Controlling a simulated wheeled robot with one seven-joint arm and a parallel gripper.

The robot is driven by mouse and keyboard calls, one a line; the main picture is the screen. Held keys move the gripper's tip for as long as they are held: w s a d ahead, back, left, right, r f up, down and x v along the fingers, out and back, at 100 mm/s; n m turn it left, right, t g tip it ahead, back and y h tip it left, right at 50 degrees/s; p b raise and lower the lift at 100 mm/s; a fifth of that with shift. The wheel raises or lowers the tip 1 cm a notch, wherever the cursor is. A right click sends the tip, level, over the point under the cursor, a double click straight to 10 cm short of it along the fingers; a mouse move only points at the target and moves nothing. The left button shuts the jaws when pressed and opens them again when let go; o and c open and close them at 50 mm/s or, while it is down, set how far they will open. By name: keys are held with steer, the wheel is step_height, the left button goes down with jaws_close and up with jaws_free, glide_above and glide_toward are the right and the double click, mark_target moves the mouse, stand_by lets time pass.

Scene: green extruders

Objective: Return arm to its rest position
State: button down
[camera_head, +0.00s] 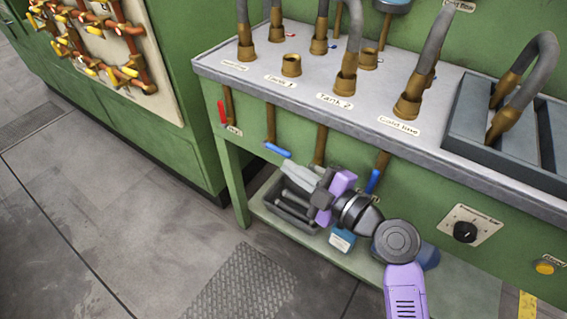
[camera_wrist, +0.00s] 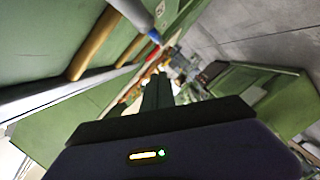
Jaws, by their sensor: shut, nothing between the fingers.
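My arm, in purple and dark grey, reaches up from the lower right in the head view. My gripper (camera_head: 272,163) is shut and empty, in front of the green bench below its grey top. In the wrist view my gripper (camera_wrist: 158,88) shows as a dark shape with its fingers together, pointing along the bench front. A blue valve handle (camera_head: 277,150) is close to the fingertips in the head view; I cannot tell whether they touch. My gripper and wrist hide part of the lower shelf.
The bench top (camera_head: 330,85) carries several brass fittings with grey hoses. A red handle (camera_head: 221,110) and another blue handle (camera_head: 373,181) hang on pipes under it. A dark crate (camera_head: 291,213) and a blue container (camera_head: 342,241) sit on the lower shelf. Open floor (camera_head: 120,200) lies left.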

steer(key=shift+v, duration=2.2)
steer(key=s+d+f+m+t+h+p, duration=0.1)
steer(key=s+d+f+m+h+p, duration=0.25)
steer(key=s+m, duration=0.45)
steer(key=s+d+f+m+h+p, duration=0.3)
steer(key=s+d+m+h, duration=0.2)
steer(key=s, duration=0.5)
steer(key=s+d+r+m+h+p, duration=0.1)
steer(key=s+r+m+p, duration=0.1)
steer(key=s+r, duration=0.5)
steer(key=s+d+r+m+t+h+p, duration=0.1)
steer(key=s+d+r+m+p, duration=0.1)
steer(key=s+r+m, duration=0.2)
steer(key=r+v, duration=0.1)
steer(key=v, duration=0.5)
steer(key=shift+s+r+p, duration=0.2)
steer(key=shift+r+p, duration=0.05)
steer(key=shift+p, duration=0.15)
